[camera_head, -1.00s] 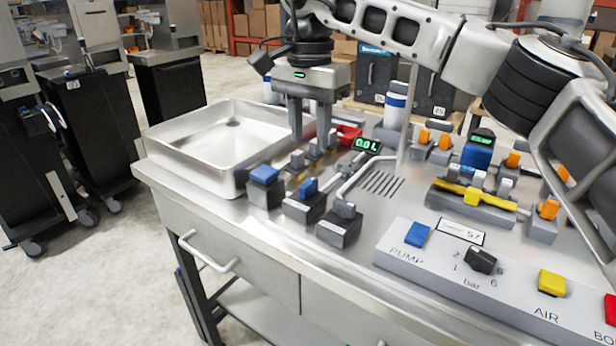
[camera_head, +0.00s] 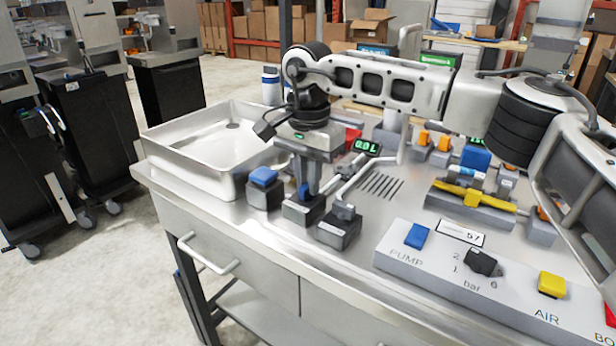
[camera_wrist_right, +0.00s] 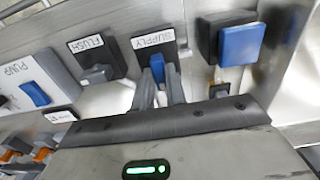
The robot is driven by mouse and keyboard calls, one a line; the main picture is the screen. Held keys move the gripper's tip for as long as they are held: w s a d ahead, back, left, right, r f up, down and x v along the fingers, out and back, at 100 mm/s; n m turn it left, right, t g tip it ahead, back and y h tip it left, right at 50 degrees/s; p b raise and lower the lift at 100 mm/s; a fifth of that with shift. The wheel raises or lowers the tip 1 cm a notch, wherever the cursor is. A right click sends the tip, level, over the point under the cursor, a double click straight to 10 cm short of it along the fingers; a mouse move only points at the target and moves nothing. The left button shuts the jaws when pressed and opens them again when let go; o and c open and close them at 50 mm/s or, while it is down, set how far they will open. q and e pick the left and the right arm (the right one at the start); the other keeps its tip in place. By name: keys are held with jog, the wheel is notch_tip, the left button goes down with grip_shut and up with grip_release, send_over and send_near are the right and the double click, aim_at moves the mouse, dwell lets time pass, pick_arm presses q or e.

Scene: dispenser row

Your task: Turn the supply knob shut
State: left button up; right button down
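The supply knob is a blue handle on a dark block (camera_head: 297,214), seen in the head view at the front of the bench. In the right wrist view the blue knob (camera_wrist_right: 157,68) sits beside the "SUPPLY" label (camera_wrist_right: 153,41). My right gripper (camera_head: 307,186) points down over this block. In the right wrist view its fingertips (camera_wrist_right: 160,78) lie close on both sides of the blue knob. The gap is narrow, and I cannot tell whether both fingers press on it. The far side of the knob is hidden. My left gripper is not in view.
A grey-handled flush valve (camera_head: 340,226) stands close on the right, and a blue-topped block (camera_head: 264,189) close on the left. A steel basin (camera_head: 190,168) lies further left. A green display (camera_head: 366,147) stands behind. The pump panel (camera_head: 440,262) is at front right.

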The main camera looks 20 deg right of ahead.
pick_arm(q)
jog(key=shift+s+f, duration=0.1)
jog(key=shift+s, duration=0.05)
pick_arm(e)
jog(key=shift+m, duration=0.3)
jog(key=m+p, duration=0.1)
jog(key=m, duration=0.7)
jog(key=shift+m, duration=0.4)
jog(key=m, duration=0.4)
jog(key=shift+m+p, duration=0.3)
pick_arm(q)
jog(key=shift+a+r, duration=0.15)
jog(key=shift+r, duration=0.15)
pick_arm(e)
jog(key=shift+m, duration=2)
jog(key=c, duration=1.4)
grip_release()
jog(key=shift+c, duration=0.2)
